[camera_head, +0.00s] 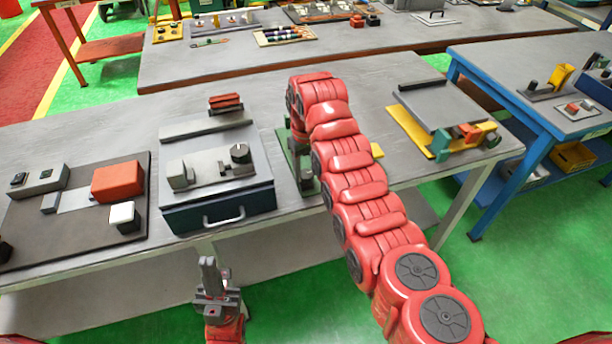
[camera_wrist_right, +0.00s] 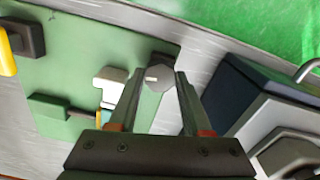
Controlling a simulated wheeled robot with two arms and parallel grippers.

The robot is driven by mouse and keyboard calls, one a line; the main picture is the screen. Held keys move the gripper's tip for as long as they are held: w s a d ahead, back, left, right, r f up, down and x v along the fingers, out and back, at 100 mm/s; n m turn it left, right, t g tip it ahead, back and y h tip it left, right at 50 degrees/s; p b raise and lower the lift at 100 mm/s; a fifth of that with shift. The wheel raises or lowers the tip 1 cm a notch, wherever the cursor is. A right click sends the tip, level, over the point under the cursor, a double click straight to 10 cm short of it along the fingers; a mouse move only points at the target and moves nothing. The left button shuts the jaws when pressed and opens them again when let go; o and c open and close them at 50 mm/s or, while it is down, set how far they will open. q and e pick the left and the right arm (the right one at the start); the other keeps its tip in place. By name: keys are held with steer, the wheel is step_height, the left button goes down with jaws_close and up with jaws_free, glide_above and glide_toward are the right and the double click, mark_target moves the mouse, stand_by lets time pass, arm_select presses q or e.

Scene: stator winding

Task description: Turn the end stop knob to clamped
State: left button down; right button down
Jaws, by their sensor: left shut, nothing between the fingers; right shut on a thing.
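The end stop knob (camera_wrist_right: 157,78) is a grey round knob with a pale mark on its face, at the edge of a green plate (camera_wrist_right: 85,60) in the right wrist view. My right gripper (camera_wrist_right: 160,88) is shut on the knob, one finger on each side of it. I cannot read the knob's setting. In the head view my right arm (camera_head: 350,160) reaches over the green fixture (camera_head: 283,135) and hides the knob and the right fingertips. My left gripper (camera_head: 208,268) is shut and empty, in front of the table's near edge.
A white block (camera_wrist_right: 110,84), a green block (camera_wrist_right: 48,107) and a dark block (camera_wrist_right: 27,38) stand on the plate. A blue case (camera_head: 218,214) with a handle is close to the fixture. A dark board (camera_head: 85,225) with an orange block lies farther left.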

steer(key=shift+m+b, duration=0.65)
steer(key=shift+m, duration=0.45)
steer(key=shift+c, duration=1.7)
jaws_free()
step_height(320, 180, up, 10)
step_height(320, 180, up, 7)
steer(key=p, duration=0.6)
glide_above(306, 174)
steer(key=shift+r+p, duration=0.25)
steer(key=shift+p, duration=0.15)
